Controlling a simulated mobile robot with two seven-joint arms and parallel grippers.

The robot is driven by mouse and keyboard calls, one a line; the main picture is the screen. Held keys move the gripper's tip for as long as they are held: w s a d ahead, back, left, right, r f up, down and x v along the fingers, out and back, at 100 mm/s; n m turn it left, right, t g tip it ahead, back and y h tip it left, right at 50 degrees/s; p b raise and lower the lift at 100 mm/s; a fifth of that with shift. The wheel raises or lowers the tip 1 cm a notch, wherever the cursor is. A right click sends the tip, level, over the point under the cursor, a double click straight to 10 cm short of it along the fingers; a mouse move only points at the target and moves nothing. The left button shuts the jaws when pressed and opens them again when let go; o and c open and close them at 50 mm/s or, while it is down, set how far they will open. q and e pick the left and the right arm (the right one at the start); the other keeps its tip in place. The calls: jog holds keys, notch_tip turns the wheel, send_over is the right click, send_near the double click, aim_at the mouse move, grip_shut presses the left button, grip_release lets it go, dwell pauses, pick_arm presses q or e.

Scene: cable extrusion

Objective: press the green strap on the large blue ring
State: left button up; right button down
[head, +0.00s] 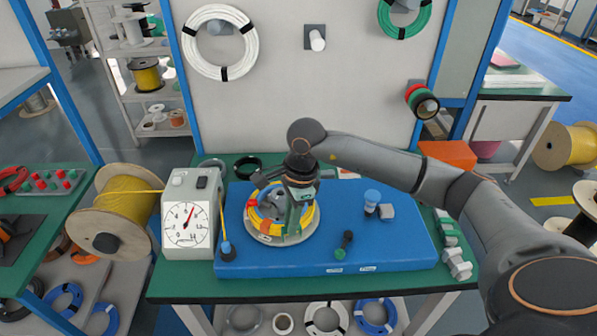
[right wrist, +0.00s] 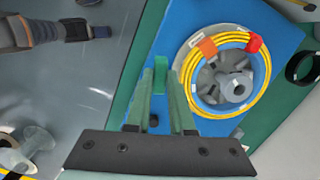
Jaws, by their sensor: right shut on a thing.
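A coil of yellow cable (right wrist: 267,75) lies around a blue round former (right wrist: 203,93) with a grey hub (right wrist: 235,87). It also shows on the blue board in the head view (head: 251,214). An orange strap (right wrist: 207,47) and a red strap (right wrist: 254,43) sit on the coil. My right gripper (right wrist: 163,90) is shut on a small green strap (right wrist: 160,68), seen between its fingertips. In the head view, my right gripper (head: 294,222) is over the coil's right side and hides part of it. I cannot tell whether the strap touches the coil.
A dial gauge box (head: 189,214) stands left of the blue board (head: 400,255). A blue-capped piece (head: 372,197), a grey block (head: 386,212) and a black-and-green tool (head: 344,244) are right of the coil. A large yellow cable spool (head: 125,200) stands further left. The board's right part is mostly clear.

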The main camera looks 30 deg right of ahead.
jog(key=w+d+r+m+t+h+p, duration=0.1)
jog(key=w+d+r+m, duration=0.15)
jog(key=m, duration=0.55)
jog(key=w+d+r+m+h+p, duration=0.1)
jog(key=w+d+r+m, duration=0.1)
jog(key=r+m, duration=0.35)
jog(key=shift+m, duration=0.85)
jog(key=shift+d+f+b, duration=0.2)
jog(key=shift+f+b, duration=1.95)
jog(key=shift+f, duration=2.5)
jog(key=shift+f, duration=0.15)
jog(key=shift+f+b, duration=1.15)
jog(key=shift+f, duration=0.15)
jog(key=shift+f+b, duration=0.4)
jog(key=shift+f, duration=0.15)
jog(key=shift+s+f, duration=0.15)
